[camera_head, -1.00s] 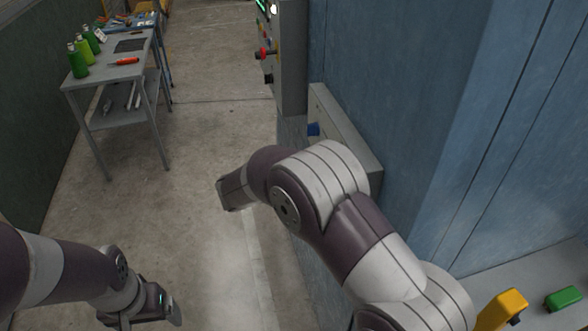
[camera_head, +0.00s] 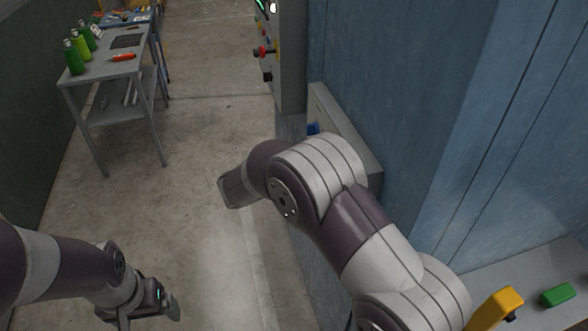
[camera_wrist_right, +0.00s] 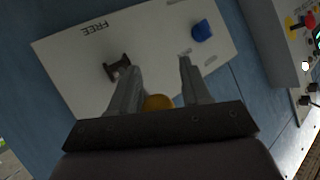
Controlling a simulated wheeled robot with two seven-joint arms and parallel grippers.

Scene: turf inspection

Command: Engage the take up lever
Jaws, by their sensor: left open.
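In the right wrist view a pale panel (camera_wrist_right: 75,60) marked FREE carries a dark bracket-like piece (camera_wrist_right: 117,68) and a blue knob (camera_wrist_right: 201,31). A round yellow knob (camera_wrist_right: 158,103), possibly the lever's end, shows between the fingers of my right gripper (camera_wrist_right: 160,72). The fingers are apart, with bare panel visible between their tips. I cannot tell whether either finger touches the yellow knob. In the head view my right arm hides part of this panel (camera_head: 335,125); the blue knob (camera_head: 313,128) peeks above it. My left gripper (camera_head: 146,314) is open and empty at lower left.
A grey bench (camera_head: 112,72) with green bottles (camera_head: 74,58) and a red-handled tool (camera_head: 123,58) stands at back left. A control box (camera_head: 290,60) is on the blue wall beyond the panel. A yellow handle (camera_head: 497,309) and green block (camera_head: 558,294) are at lower right.

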